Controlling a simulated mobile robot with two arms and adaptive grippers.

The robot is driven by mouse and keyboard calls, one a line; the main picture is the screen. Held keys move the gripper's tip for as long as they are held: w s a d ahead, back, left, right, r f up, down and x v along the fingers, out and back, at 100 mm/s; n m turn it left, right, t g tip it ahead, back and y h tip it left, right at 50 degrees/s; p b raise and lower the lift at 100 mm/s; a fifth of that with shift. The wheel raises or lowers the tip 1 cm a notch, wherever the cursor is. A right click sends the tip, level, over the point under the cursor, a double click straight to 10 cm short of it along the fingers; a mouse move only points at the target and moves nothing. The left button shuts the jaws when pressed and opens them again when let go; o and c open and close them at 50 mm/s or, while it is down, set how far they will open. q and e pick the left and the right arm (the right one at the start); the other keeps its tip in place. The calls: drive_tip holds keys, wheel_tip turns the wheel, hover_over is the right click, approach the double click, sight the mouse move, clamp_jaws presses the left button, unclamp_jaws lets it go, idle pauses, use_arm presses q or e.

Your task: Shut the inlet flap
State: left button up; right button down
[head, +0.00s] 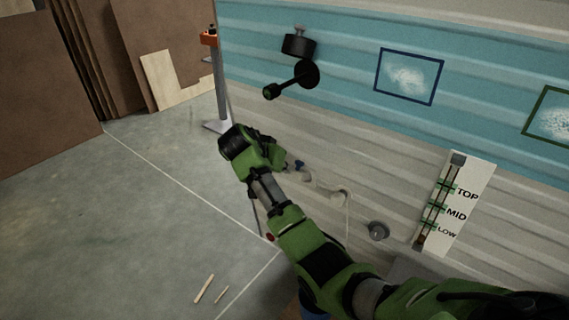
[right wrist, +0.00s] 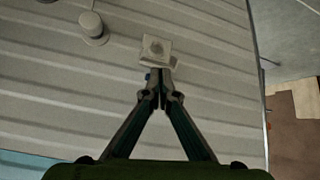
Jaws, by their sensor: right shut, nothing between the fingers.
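A small pale square inlet plate with a round centre (right wrist: 154,46) sits on the ribbed camper wall in the right wrist view. A pale flap piece (right wrist: 160,61) juts from its edge toward my fingers; its exact angle is unclear. My right gripper (right wrist: 158,85) is shut and empty, its tips at or very close to this piece; I cannot tell if they touch. In the head view my right gripper (head: 272,152) is beside the wall's lower part, partly hiding the pale inlet fitting (head: 297,174). A small blue bit (head: 299,164) shows by it. My left gripper is not in view.
A second pale fitting (head: 340,194) and a round grey fitting (head: 377,231) are on the wall. Two sticks (head: 204,288) lie on the otherwise open floor at left.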

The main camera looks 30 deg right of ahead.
sight(300, 162)
wheel_tip(300, 162, up, 8)
drive_tip(key=m, duration=0.3)
drive_tip(key=x, duration=0.6)
drive_tip(key=s+x, duration=0.1)
drive_tip(key=x, duration=0.2)
drive_tip(key=shift+w+d+f+p, duration=0.15)
drive_tip(key=shift+d+f+p, duration=0.1)
drive_tip(key=shift+f+p, duration=0.1)
drive_tip(key=shift+d+f, duration=0.1)
drive_tip(key=shift+d, duration=0.05)
drive_tip(key=shift+f+h, duration=0.15)
drive_tip(key=shift+h, duration=0.15)
